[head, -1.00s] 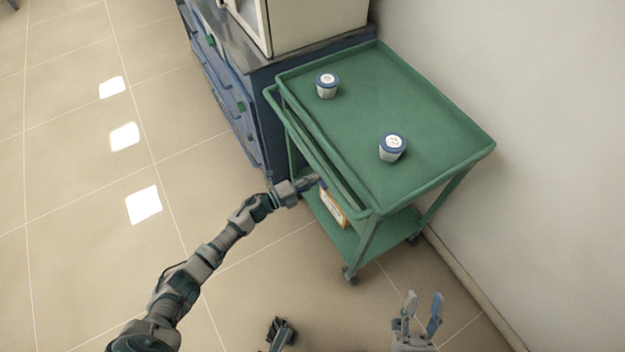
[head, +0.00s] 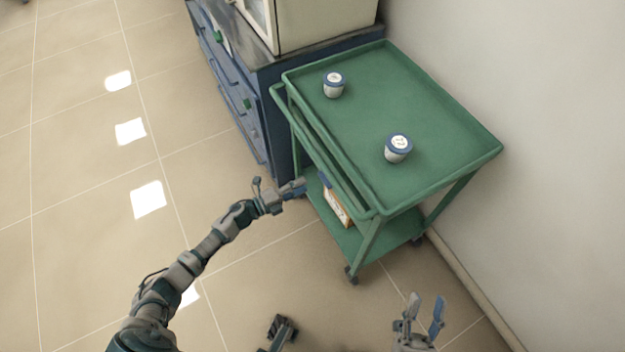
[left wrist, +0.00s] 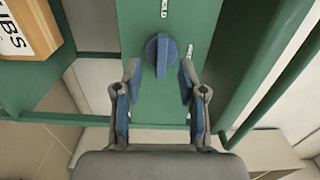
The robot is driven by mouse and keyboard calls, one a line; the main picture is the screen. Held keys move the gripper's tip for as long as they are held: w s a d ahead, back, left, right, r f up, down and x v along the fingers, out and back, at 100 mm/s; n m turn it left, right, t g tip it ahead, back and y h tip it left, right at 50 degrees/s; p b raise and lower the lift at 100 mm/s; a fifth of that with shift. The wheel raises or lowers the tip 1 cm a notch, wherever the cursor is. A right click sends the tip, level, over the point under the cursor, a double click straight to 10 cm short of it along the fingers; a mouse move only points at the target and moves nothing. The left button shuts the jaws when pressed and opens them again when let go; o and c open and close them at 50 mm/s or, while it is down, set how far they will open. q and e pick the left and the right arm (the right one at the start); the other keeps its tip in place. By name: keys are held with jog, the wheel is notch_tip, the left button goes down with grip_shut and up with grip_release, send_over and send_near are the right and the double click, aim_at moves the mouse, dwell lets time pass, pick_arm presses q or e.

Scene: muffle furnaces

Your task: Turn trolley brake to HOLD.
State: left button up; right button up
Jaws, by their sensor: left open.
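The green trolley (head: 440,140) stands beside the blue cabinet. Its brake knob is blue; it shows on the near side panel in the head view (head: 324,180) and in the left wrist view (left wrist: 161,56). There its ridge lies roughly upright, in line with a white label (left wrist: 164,8) cut off at the top edge. A second white mark (left wrist: 189,51) is right of the knob. My left gripper (head: 298,187) is open, left of the knob and apart from it; its fingers (left wrist: 160,82) flank the knob's lower end in the wrist view. My right gripper (head: 425,302) is open and empty.
Two blue-lidded jars (head: 334,84) (head: 398,148) stand on the trolley top. An orange-and-white labelled box (head: 337,208) is on the lower shelf. A pale furnace (head: 320,22) sits on the blue cabinet (head: 245,110). The wall is close on the right; floor at left is clear.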

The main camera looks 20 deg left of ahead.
pick_arm(q)
jog(key=v, duration=0.5)
jog(key=shift+s+a, duration=0.2)
jog(key=shift+a, duration=0.1)
dwell(0.4)
